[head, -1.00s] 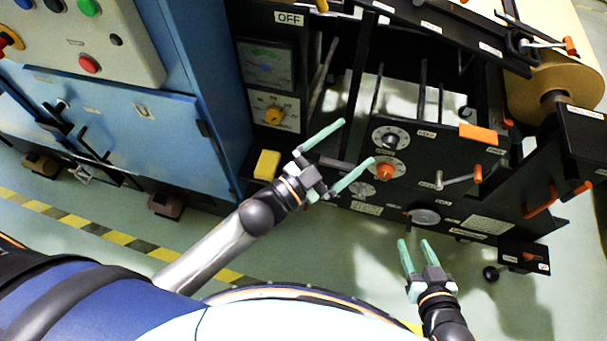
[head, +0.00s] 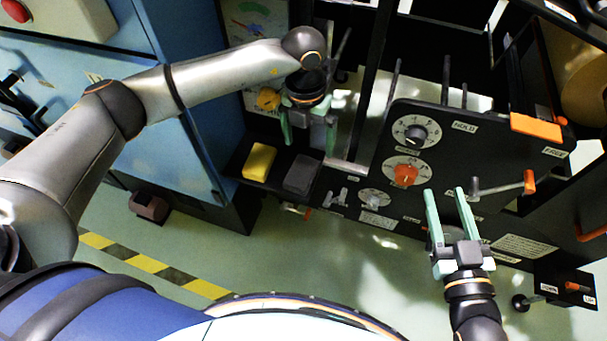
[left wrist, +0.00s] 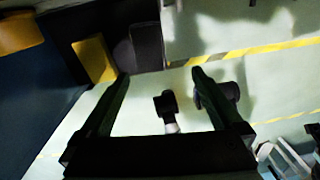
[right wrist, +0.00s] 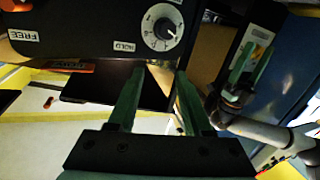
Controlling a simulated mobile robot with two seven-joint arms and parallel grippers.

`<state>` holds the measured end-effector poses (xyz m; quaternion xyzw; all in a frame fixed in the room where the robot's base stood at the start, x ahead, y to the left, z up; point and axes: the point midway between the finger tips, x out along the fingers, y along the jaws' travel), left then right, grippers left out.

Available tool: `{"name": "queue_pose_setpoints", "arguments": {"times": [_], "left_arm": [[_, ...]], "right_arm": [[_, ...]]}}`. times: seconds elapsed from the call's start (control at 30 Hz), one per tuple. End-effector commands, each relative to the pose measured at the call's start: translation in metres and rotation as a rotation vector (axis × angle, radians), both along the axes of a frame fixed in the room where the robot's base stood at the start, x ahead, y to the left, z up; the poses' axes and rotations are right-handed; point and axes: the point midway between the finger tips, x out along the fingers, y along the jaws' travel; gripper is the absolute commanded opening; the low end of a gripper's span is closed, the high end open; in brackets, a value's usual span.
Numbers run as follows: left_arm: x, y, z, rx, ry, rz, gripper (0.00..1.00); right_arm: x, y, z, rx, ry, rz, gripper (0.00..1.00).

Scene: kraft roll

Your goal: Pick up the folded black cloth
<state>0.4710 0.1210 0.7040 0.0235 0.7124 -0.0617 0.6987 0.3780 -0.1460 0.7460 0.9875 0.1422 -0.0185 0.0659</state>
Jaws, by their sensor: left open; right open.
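A dark grey-black folded piece (head: 302,174), which looks like the folded black cloth, lies on a small black ledge next to a yellow block. In the left wrist view a dark patch beside the yellow block looks like the same cloth (left wrist: 124,54). My left gripper (head: 308,146) is open and points down just above the cloth in the head view; its height above it is hard to tell. My right gripper (head: 445,191) is open and empty in front of the black machine panel, and its open fingers show in the right wrist view (right wrist: 160,73).
The yellow block (head: 259,162) lies just left of the cloth. The blue cabinet (head: 170,150) stands to the left. The black panel (head: 480,150) with dials, an orange knob (head: 405,174) and an orange-tipped lever (head: 528,182) is to the right. Floor in front is open.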

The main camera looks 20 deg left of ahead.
Motion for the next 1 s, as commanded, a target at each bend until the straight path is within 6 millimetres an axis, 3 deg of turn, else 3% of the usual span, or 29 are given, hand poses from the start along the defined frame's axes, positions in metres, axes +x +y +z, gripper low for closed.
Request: {"name": "queue_pose_setpoints", "arguments": {"times": [0.13, 0.5, 0.8, 1.0], "left_arm": [[0.008, 0.014, -0.006, 0.06, -0.021, 0.019, 1.0], [0.007, 0.014, -0.061, 0.056, -0.021, 0.017, 1.0], [0.006, 0.013, -0.077, 0.054, -0.021, 0.015, 1.0], [0.003, 0.015, -0.101, 0.054, -0.02, 0.016, 1.0]], "right_arm": [[0.001, 0.001, 0.008, 0.0, -0.045, 0.006, 0.5], [-0.004, 0.005, 0.077, 0.002, -0.328, 0.043, 0.5], [-0.009, 0.007, 0.099, 0.002, -0.422, 0.057, 0.5], [-0.024, 0.011, 0.133, 0.001, -0.582, 0.085, 0.5]]}}
